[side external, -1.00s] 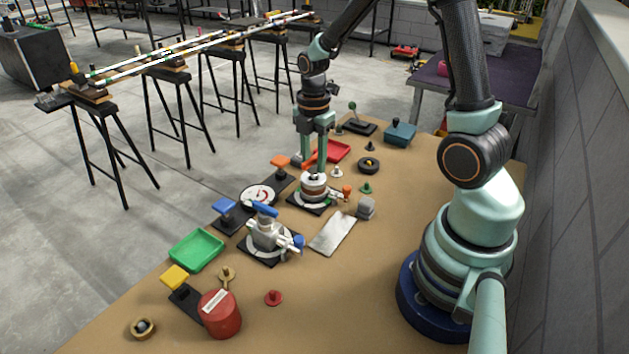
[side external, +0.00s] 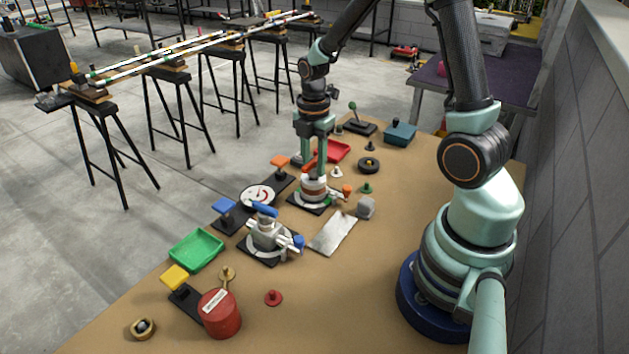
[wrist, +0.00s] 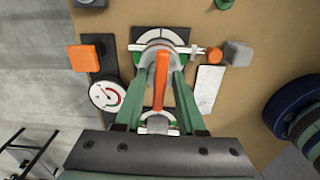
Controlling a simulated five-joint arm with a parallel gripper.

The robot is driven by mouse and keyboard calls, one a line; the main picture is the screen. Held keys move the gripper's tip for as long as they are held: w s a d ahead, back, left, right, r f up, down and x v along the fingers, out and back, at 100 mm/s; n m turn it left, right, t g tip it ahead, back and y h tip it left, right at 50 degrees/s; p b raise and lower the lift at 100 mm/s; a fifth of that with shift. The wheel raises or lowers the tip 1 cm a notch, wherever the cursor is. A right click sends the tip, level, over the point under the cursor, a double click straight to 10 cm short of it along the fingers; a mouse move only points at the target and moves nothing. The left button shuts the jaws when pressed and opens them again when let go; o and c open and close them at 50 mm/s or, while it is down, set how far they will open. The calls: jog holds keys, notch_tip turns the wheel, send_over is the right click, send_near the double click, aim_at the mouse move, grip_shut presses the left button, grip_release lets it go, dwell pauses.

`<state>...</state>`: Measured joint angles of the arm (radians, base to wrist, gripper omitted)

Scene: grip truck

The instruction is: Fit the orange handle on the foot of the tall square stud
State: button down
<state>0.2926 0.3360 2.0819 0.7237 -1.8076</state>
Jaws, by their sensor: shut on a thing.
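My gripper (side external: 314,172) is shut on the orange handle (wrist: 161,82), which shows as a long bar between the fingers in the wrist view. In the side view part of the handle (side external: 308,161) shows beside the fingers. The gripper is right over the round white-and-grey valve body (side external: 314,187) on a black base plate, which also shows in the wrist view (wrist: 162,39). The handle's far end overlaps the valve's middle in the wrist view. The tall square stud is hidden by the handle and fingers, so I cannot tell whether they touch.
A second valve (side external: 267,235) with a blue handle (side external: 265,209) stands nearer the side camera. A dial gauge (side external: 258,196) lies to the left. A metal plate (side external: 334,232), a grey block (side external: 366,207) and a small orange knob (side external: 347,190) are close by. A red tray (side external: 337,150) lies behind.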

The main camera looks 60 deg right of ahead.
aim_at(314, 160)
jog(key=shift+f, duration=0.5)
dwell(1.0)
jog(key=shift+c, duration=0.5)
grip_release()
jog(key=shift+r, duration=0.1)
jog(key=shift+r, duration=3.7)
jog(key=s+a+r+m+t, duration=0.5)
jog(key=a+r+m, duration=0.5)
jog(key=m, duration=0.7)
jog(key=shift+s+a+r+t, duration=0.3)
jog(key=shift+s+r, duration=0.2)
jog(key=shift+s, duration=0.25)
